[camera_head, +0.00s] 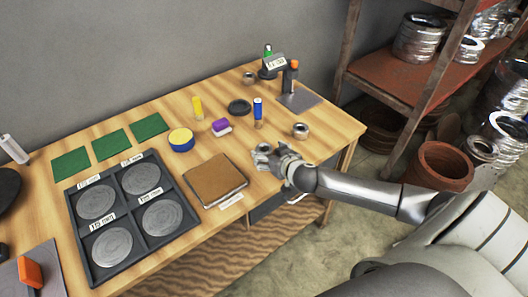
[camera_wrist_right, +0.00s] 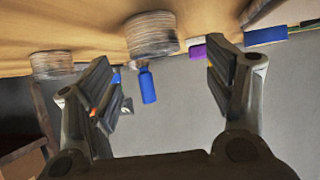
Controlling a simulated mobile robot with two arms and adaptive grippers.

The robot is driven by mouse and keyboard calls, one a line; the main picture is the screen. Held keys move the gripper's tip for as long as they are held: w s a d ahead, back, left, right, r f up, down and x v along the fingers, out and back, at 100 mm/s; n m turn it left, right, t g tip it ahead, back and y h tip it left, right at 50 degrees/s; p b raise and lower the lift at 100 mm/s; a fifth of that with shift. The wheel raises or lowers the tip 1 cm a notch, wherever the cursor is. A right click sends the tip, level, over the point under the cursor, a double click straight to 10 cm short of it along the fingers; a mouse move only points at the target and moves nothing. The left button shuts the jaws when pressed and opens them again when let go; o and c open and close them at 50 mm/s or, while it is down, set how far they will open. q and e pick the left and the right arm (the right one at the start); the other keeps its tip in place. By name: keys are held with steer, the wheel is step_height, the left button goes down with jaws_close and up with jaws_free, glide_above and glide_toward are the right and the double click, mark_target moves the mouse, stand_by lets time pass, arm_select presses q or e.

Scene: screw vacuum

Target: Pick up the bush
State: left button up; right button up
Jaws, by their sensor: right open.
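My right gripper (camera_head: 268,160) is open at the front edge of the wooden table (camera_head: 225,140). A grey metal ring, which looks like a bush (camera_head: 262,147), is at its fingertips and partly hidden by the gripper. In the right wrist view, which is upside down, this ring (camera_wrist_right: 152,33) stands on the table ahead of the open fingers (camera_wrist_right: 160,85), between them sideways; no contact shows. A second metal ring (camera_head: 301,130) stands to the right, also in the wrist view (camera_wrist_right: 52,65). A third ring (camera_head: 249,78) sits at the back. My left gripper is not in view.
A blue bottle (camera_head: 258,112) and a purple-and-white block (camera_head: 221,127) stand behind the near ring. A brown pad (camera_head: 214,180) in a grey tray lies to its left, with a black disc tray (camera_head: 132,217) beyond. A rusty shelf (camera_head: 400,75) stands at right.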

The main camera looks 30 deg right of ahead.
mark_target(262, 147)
steer(key=x, duration=0.3)
steer(key=shift+w+d+f+p, duration=0.2)
steer(key=shift+d+p, duration=0.1)
steer(key=shift+p, duration=0.1)
steer(key=shift+w+f, duration=0.4)
steer(key=shift+w, duration=0.2)
steer(key=c, duration=1.3)
steer(key=shift+d+r, duration=0.1)
steer(key=shift+c, duration=0.8)
steer(key=shift+r, duration=0.15)
